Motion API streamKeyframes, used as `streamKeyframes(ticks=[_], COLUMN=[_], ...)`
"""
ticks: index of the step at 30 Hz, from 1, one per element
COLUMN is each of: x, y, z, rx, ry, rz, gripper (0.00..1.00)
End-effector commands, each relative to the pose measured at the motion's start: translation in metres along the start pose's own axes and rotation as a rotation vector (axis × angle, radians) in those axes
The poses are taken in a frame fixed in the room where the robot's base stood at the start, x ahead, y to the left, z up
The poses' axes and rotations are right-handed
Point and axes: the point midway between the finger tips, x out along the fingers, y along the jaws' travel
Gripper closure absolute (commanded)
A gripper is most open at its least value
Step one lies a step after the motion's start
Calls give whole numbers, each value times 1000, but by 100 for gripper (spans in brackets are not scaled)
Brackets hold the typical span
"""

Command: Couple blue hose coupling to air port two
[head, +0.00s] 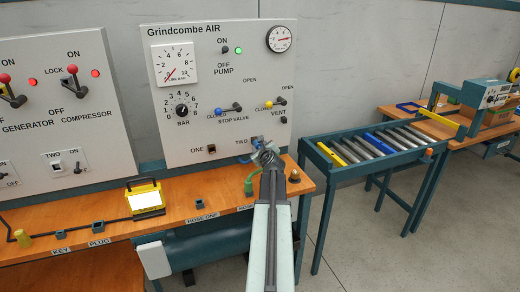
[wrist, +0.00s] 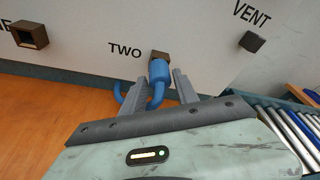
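The blue hose coupling (wrist: 159,71) is at air port two (wrist: 158,54), a brown square socket right of the label TWO. Its end meets the socket's underside in the wrist view; how deep it sits is hidden. Its blue hose (wrist: 156,100) curls down and left behind a finger. My gripper (wrist: 161,78) has its fingers on either side of the coupling, with narrow gaps showing, so it looks open. In the head view my gripper (head: 263,152) is close to the panel, just below the blue coupling (head: 256,140).
Port one (head: 211,149) is left on the panel (head: 220,100), and the vent outlet (wrist: 253,41) is to the right. A green hose fitting (head: 249,185) and a brass knob (head: 294,174) stand on the bench (head: 190,205). A roller conveyor (head: 370,147) is at right.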

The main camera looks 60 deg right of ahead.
Motion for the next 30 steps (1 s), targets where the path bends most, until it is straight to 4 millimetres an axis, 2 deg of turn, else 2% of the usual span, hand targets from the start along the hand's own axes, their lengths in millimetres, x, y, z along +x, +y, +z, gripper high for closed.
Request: streamKeyframes(ticks=[13, 17, 24, 27, 30], x=[-5, -23, -70, -80, -80], y=[-1, -1, -1, -1, -1], z=[0, 0, 1, 0, -1], rx=[1, 2, 2, 0, 0], ry=[1, 1, 1, 1, 1], rz=[-1, -1, -2, -2, -1], gripper=[46, 46, 46, 46, 46])
